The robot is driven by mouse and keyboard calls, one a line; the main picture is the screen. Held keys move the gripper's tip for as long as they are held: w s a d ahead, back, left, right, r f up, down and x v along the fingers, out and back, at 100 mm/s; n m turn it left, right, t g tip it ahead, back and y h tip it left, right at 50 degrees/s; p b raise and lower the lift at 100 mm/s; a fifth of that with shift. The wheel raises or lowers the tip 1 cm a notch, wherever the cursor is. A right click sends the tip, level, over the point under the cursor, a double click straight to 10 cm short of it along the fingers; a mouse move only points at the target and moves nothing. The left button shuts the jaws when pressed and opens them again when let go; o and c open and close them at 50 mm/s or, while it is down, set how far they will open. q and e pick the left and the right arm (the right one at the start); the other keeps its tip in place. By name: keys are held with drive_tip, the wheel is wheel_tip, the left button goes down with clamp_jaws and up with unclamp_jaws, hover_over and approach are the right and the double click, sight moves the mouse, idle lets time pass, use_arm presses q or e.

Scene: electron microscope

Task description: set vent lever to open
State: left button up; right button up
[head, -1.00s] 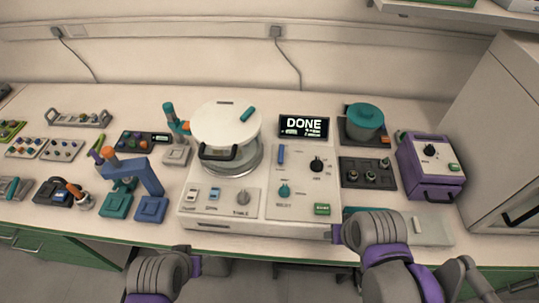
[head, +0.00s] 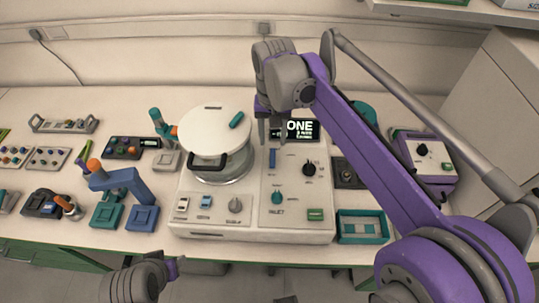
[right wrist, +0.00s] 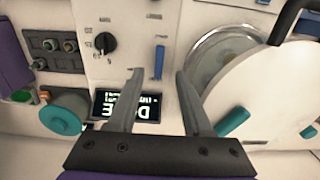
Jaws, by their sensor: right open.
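A blue upright lever (head: 272,158) stands on the white microscope console's control panel, below the display. Its label is too small to read. In the right wrist view the blue lever (right wrist: 159,62) shows just beyond and between the fingertips. My right gripper (head: 273,141) is open and empty, pointing down above the panel at the lever's upper end. Its two fingers (right wrist: 159,73) are spread either side of the lever's line; contact cannot be told. My left gripper (head: 172,268) is low at the front edge, and its jaws cannot be made out.
The DONE display (head: 302,130) is partly behind my right gripper. A black knob (head: 309,169), a teal knob (head: 277,197) and a green button (head: 315,215) share the panel. The round white lid (head: 215,135) lies left. A teal tray (head: 363,238) sits right of the console.

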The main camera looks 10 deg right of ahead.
sight(273, 162)
wheel_tip(273, 162, down, 9)
drive_tip(key=shift+b, duration=0.4)
clamp_jaws()
